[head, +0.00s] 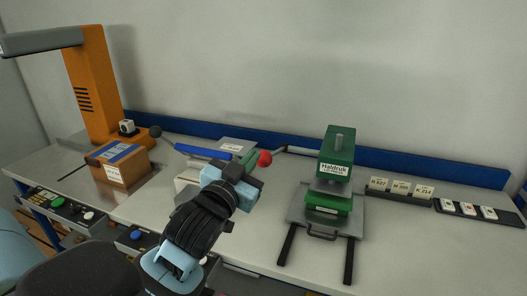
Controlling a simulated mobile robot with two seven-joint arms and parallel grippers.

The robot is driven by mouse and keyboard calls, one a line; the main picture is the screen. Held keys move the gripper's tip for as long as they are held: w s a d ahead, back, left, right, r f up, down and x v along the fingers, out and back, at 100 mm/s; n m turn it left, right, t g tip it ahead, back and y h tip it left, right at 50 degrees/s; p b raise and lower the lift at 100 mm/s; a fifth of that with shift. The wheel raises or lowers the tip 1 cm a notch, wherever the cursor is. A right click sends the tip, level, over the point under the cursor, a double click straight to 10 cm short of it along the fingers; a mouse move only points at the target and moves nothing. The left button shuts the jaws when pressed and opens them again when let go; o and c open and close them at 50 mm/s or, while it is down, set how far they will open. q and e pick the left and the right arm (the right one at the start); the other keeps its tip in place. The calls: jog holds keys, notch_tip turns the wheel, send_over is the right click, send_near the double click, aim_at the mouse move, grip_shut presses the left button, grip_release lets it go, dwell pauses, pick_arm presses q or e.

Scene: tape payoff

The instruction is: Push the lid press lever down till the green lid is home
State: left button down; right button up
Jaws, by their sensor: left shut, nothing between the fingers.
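The lid press (337,150) is a green machine marked Haldruk, standing right of centre on a grey base plate. Its lever (297,151) sticks out to the left and ends in a red knob (265,158). The green lid (329,203) appears to be the green piece under the press head; how far down it sits I cannot tell. My left gripper (250,160) is shut and empty, with its fingertips just left of the red knob. Whether they touch it I cannot tell. My right gripper is not in view.
A cardboard box (123,166) sits by an orange machine (94,85) on the left. Label cards (400,188) and a dark tray (480,212) lie right of the press. A blue rail (420,172) runs along the bench's back. The bench (420,240) is clear at front right.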

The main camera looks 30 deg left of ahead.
pick_arm(q)
jog(key=r, duration=0.1)
send_over(264, 158)
jog(key=w, duration=0.1)
jog(key=shift+d+r+p, duration=0.1)
jog(key=shift+d+p, duration=0.25)
jog(key=shift+p, duration=0.05)
jog(key=shift+s+a+f, duration=0.1)
jog(key=shift+f, duration=0.5)
jog(key=shift+s+a+f, duration=0.1)
jog(key=shift+f, duration=0.45)
jog(key=shift+s+a+f, duration=0.1)
jog(key=shift+s+f, duration=0.05)
jog(key=shift+f, duration=0.25)
jog(key=shift+s+a+f, duration=0.1)
jog(key=shift+s+f, duration=0.05)
jog(key=shift+f, duration=0.25)
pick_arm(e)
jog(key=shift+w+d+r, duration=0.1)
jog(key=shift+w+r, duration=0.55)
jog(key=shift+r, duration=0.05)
